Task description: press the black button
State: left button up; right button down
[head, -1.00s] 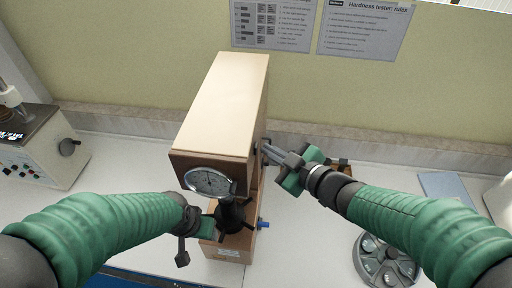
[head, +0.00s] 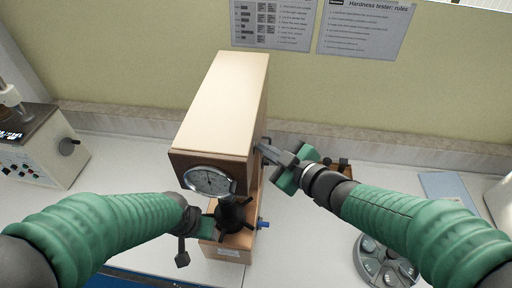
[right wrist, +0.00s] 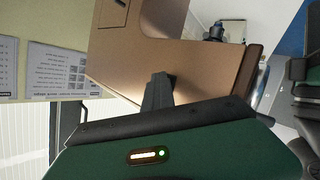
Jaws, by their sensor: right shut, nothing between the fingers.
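A tan and brown hardness tester (head: 222,105) stands upright on the bench, with a round dial (head: 208,180) on its front. My right gripper (head: 264,150) is shut and empty, its fingertips at the tester's right side. In the right wrist view the fingertips (right wrist: 158,82) lie against or just before the brown side panel (right wrist: 135,55); I cannot tell if they touch. I cannot make out the black button for certain; the fingers may hide it. My left gripper (head: 195,222) is beside the black spindle part (head: 232,212) under the dial; its jaws are unclear.
A blue-tipped knob (head: 263,224) sticks out at the tester's lower right. A grey round tray (head: 385,262) lies at the right, near my right arm. Another machine (head: 42,150) stands at the left. The wall with posters (head: 367,25) is behind.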

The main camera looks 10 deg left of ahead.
pick_arm(q)
jog(key=shift+d+r+p, duration=0.1)
jog(key=shift+r+p, duration=0.25)
pick_arm(e)
jog(key=shift+d+r, duration=0.1)
jog(key=shift+d, duration=0.5)
jog(key=shift+d, duration=0.1)
pick_arm(q)
jog(key=shift+d+r+p, duration=0.25)
jog(key=shift+r+p, duration=0.85)
jog(key=shift+r, duration=0.05)
jog(key=shift+a, duration=0.1)
grip_shut()
pick_arm(e)
jog(key=d, duration=0.6)
pick_arm(q)
jog(key=shift+f, duration=0.1)
pick_arm(e)
jog(key=shift+d, duration=0.15)
